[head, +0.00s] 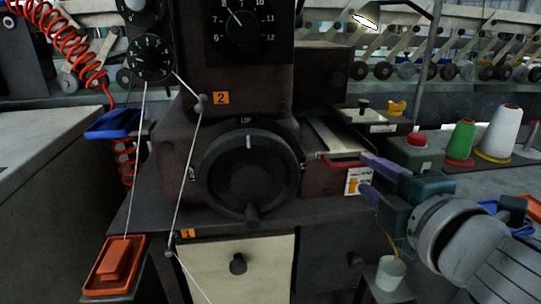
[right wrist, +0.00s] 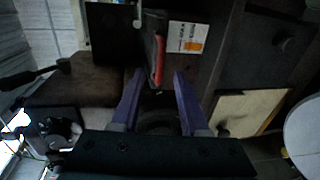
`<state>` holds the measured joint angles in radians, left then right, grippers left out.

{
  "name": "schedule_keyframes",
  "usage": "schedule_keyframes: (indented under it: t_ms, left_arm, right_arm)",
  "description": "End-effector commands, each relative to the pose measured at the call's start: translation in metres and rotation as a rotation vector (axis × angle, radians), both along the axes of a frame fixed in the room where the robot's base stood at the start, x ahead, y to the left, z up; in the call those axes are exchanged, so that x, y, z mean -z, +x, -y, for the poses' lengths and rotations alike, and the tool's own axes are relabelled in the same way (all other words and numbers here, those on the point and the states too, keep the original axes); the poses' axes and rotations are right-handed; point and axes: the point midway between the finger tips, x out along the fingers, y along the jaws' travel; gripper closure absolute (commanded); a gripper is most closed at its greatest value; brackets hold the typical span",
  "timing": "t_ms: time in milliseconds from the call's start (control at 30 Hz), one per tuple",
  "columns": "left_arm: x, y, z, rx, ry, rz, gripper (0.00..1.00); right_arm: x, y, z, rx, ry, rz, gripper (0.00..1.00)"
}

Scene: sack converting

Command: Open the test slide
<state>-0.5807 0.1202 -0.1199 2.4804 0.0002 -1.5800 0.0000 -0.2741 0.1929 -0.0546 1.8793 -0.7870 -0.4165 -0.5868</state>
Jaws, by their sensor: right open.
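The test slide (head: 338,137) is a pale metal strip set in the dark machine's right side, with a red bar handle (head: 344,163) across its near end. The handle also shows in the right wrist view (right wrist: 159,60), just beyond and between the fingertips. My right gripper (head: 364,173) has purple fingers and is open, its tips close to the handle's right end. I cannot tell whether a finger touches the handle. The right wrist view shows the gap between the fingers (right wrist: 159,76) with nothing clearly held. My left gripper is not in view.
A white and orange label (head: 357,181) sits under the handle. A large dark handwheel (head: 250,172) is to the left. A red-buttoned box (head: 416,147) and thread cones (head: 498,132) stand at the right. A small pale cup (head: 391,271) is below my right gripper.

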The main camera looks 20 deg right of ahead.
Motion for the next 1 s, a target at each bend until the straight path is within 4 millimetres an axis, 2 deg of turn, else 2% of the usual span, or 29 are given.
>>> schedule_keyframes:
  t_ms: [100, 333, 500, 733, 767, 1000]
  left_arm:
    - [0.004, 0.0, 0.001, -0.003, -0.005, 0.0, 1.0]
    - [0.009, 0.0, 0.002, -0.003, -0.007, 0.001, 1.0]
    - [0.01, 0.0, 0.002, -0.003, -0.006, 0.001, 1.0]
    - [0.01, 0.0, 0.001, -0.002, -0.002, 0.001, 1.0]
    - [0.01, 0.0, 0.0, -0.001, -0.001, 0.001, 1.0]
    - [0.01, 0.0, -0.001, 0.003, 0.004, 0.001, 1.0]
  right_arm:
    - [0.005, 0.023, 0.006, 0.001, 0.0, 0.002, 0.55]
    - [0.013, 0.054, 0.013, 0.001, 0.003, 0.002, 0.55]
    - [0.015, 0.063, 0.015, 0.001, 0.003, -0.001, 0.55]
    - [0.015, 0.063, 0.015, 0.001, 0.003, -0.001, 0.55]
    - [0.015, 0.063, 0.015, 0.001, 0.003, -0.001, 0.56]
    - [0.015, 0.063, 0.015, 0.001, 0.003, -0.001, 0.83]
